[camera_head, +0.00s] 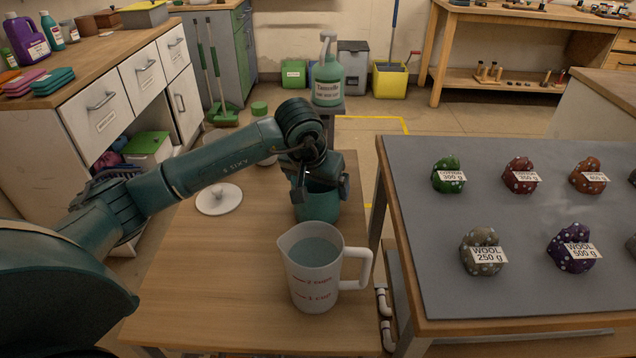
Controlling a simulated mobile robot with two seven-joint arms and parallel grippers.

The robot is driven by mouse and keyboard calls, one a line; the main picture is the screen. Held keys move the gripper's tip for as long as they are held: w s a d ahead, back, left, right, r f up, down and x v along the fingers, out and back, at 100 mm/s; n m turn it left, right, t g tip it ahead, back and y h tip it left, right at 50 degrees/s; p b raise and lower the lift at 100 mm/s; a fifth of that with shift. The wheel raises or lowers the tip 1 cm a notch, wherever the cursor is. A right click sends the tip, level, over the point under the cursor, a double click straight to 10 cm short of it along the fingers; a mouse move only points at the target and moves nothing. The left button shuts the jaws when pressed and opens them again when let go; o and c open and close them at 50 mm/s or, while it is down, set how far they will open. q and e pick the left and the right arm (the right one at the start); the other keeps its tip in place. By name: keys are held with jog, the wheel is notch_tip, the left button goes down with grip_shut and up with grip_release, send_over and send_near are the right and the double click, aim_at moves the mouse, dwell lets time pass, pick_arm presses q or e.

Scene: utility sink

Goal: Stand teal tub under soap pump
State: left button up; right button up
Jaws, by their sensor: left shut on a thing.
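The teal tub (318,210) is on or just above the wooden table, behind the measuring jug; I cannot tell whether its base touches the table. My left gripper (318,184) reaches down from above and is shut on the tub's upper part, hiding much of its rim. The soap pump (327,82), a green labelled bottle with a pump head, stands on a small raised stand beyond the table's far end. The tub is apart from it, on the near side. My right gripper is not in view.
A measuring jug (314,272) of bluish liquid stands close in front of the tub. A white lidded dish (219,198) lies to the left. A grey-topped table (390,240) with labelled wool bundles is at right. The wooden table's (215,290) front left is bare.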

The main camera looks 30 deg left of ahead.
pick_arm(q)
jog(key=shift+f, duration=0.2)
jog(key=o, duration=0.7)
jog(key=shift+r, duration=0.1)
jog(key=shift+r, duration=0.2)
jog(key=v, duration=1.2)
